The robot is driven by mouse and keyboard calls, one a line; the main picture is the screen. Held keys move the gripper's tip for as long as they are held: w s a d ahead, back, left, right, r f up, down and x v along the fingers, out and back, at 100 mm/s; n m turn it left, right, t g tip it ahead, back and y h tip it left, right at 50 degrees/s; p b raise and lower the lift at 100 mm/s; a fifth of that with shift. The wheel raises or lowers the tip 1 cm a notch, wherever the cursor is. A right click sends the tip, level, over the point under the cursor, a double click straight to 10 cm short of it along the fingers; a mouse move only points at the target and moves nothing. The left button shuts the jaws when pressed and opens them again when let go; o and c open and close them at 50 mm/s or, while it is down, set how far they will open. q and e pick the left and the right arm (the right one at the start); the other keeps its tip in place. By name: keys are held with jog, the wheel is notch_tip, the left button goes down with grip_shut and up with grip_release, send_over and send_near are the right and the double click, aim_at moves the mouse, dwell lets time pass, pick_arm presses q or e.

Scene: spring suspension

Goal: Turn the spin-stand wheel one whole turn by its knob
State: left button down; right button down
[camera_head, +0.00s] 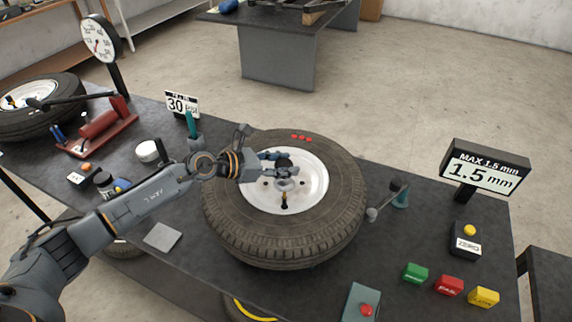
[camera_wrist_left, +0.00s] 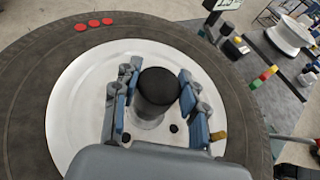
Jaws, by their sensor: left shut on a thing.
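The spin-stand wheel, a black tyre (camera_head: 335,228) with a white rim (camera_head: 312,190), lies flat on the dark bench. It also fills much of the left wrist view, with its white rim (camera_wrist_left: 75,115) around the hub. The black knob (camera_wrist_left: 158,85) stands up at the middle of the rim. My left gripper (camera_head: 284,170) reaches over the wheel from the left and is shut on the knob, with blue finger pads on both sides of it. Red marks (camera_wrist_left: 93,24) sit on the tyre's far side. My right gripper is in neither view.
A gauge sign (camera_head: 485,172) reads 1.5 mm at the right. A red pump (camera_head: 100,122), a dial gauge and another tyre stand at the left. A small probe stand (camera_head: 400,198) is close to the tyre's right.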

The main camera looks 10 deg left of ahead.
pick_arm(q)
jog(key=c, duration=0.7)
grip_release()
jog(key=shift+a, duration=0.1)
jog(key=v, duration=1.2)
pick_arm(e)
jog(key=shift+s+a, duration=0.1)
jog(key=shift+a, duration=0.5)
